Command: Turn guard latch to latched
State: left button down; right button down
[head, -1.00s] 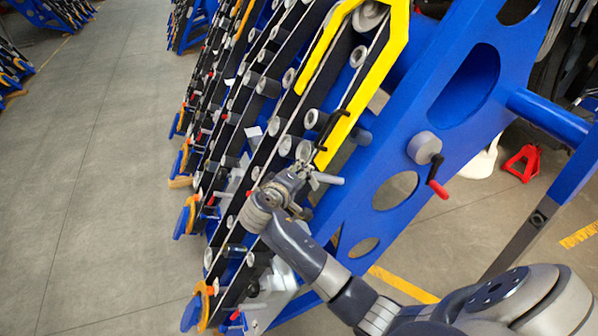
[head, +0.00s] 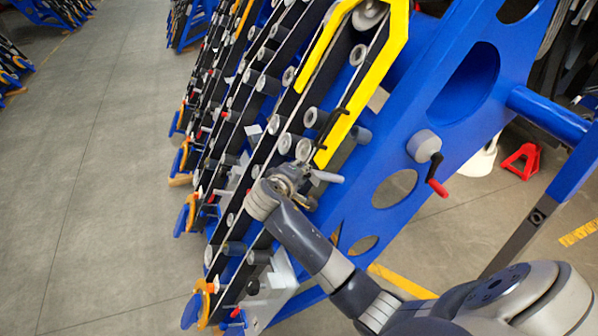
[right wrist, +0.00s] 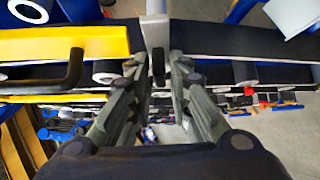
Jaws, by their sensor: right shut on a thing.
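The yellow guard (head: 362,98) with its black handle (head: 337,124) lies along the blue chassis frame. The guard latch (head: 327,177) shows as a light grey lever just below the guard's lower end. My right gripper (head: 303,178) is at the latch, its fingers partly hidden by the wrist. In the right wrist view, the guard (right wrist: 60,45) is at left and the grey latch bar (right wrist: 156,28) stands upright at the top centre. The dark end of the latch (right wrist: 158,67) is between my right fingers, which are shut on it. My left gripper is not in view.
A red-handled crank (head: 437,175) sticks out from the blue side plate (head: 450,130) on the right. Rows of rollers and black bars fill the area beside the guard. A red stand (head: 522,160) is on the floor at right. The grey floor (head: 90,170) at left is clear.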

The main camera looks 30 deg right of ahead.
jog(key=n+y, duration=0.1)
jog(key=n+g+y, duration=0.1)
jog(key=shift+d+r+n, duration=0.15)
jog(key=shift+r+n, duration=0.1)
jog(key=shift+n, duration=0.15)
jog(key=n+g+y, duration=0.2)
jog(key=n, duration=0.1)
jog(key=shift+w+d+r+y, duration=0.15)
jog(key=shift+y, duration=0.15)
jog(key=n+g+y, duration=0.1)
jog(key=n+g, duration=0.2)
jog(key=shift+w+d+r+n+g+y, duration=0.1)
jog(key=shift+w+n+g+y, duration=0.1)
jog(key=shift+n+g+y, duration=0.15)
jog(key=shift+w+n+g+y, duration=0.1)
jog(key=shift+n+g+y, duration=0.25)
jog(key=shift+n+g, duration=0.45)
jog(key=c, duration=1.7)
grip_release()
